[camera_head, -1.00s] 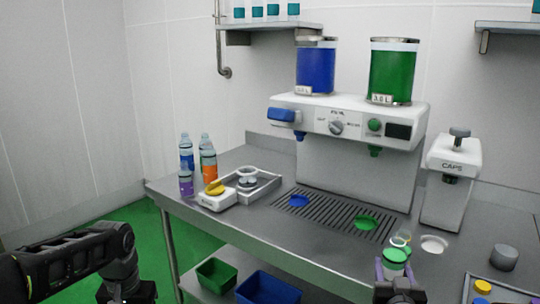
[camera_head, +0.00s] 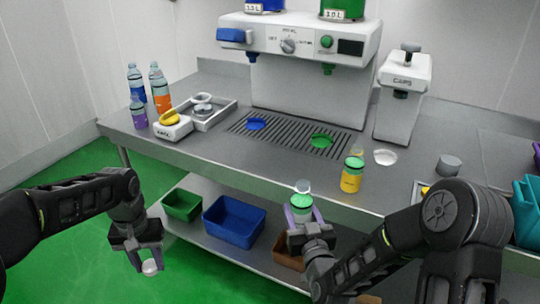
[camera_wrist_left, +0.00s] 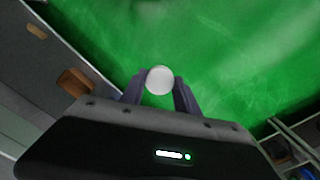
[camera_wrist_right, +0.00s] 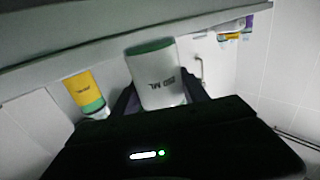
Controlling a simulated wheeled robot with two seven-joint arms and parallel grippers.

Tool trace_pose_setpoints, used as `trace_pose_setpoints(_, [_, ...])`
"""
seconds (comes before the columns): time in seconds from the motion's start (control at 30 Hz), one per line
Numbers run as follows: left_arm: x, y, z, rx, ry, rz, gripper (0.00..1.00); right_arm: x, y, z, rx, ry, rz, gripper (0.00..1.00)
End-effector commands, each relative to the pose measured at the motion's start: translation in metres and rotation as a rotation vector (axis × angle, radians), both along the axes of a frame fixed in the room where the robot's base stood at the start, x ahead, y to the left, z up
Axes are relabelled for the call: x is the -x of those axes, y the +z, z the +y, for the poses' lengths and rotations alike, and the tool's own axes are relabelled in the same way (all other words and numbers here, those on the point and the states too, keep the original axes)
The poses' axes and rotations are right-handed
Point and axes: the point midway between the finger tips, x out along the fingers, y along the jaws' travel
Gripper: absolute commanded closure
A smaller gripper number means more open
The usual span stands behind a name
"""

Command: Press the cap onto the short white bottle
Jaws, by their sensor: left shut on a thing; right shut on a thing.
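My left gripper (camera_head: 138,257) is shut on a small round white cap (camera_head: 149,267), away from the table over the green floor. The cap also shows between the fingertips in the left wrist view (camera_wrist_left: 159,80). My right gripper (camera_head: 300,216) is shut on the short white bottle (camera_head: 301,202), in front of the table edge. Green and a clear ring show at its top in the head view. In the right wrist view the white bottle (camera_wrist_right: 157,82) shows lettering ending in ML and a green end. Cap and bottle are well apart.
A yellow bottle with a green band (camera_head: 352,177) stands near the table's front edge. The CAPS dispenser (camera_head: 403,95) and drink machine (camera_head: 298,45) are behind. A blue bin (camera_head: 234,216) and green bin (camera_head: 182,204) sit on the lower shelf. Open floor surrounds my left gripper.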

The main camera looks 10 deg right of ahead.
Motion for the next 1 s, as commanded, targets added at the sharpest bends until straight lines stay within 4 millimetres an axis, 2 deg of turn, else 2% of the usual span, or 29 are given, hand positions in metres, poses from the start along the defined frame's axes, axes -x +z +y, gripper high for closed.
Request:
trace_pose_setpoints(0.17, [0.0,0.0,0.0,0.0,0.0,0.0,1.0,0.006,-0.004,0.009,0.001,0.041,-0.001,1.0])
trace_pose_setpoints(0.27, [0.0,0.0,0.0,0.0,0.0,0.0,1.0,0.015,-0.009,0.021,0.0,0.095,0.0,1.0])
trace_pose_setpoints(0.8, [0.0,0.0,0.0,0.0,0.0,0.0,1.0,0.088,-0.057,0.129,-0.002,0.586,0.001,1.0])
trace_pose_setpoints(1.0, [0.0,0.0,0.0,0.0,0.0,0.0,1.0,0.102,-0.066,0.15,-0.001,0.681,-0.001,1.0])
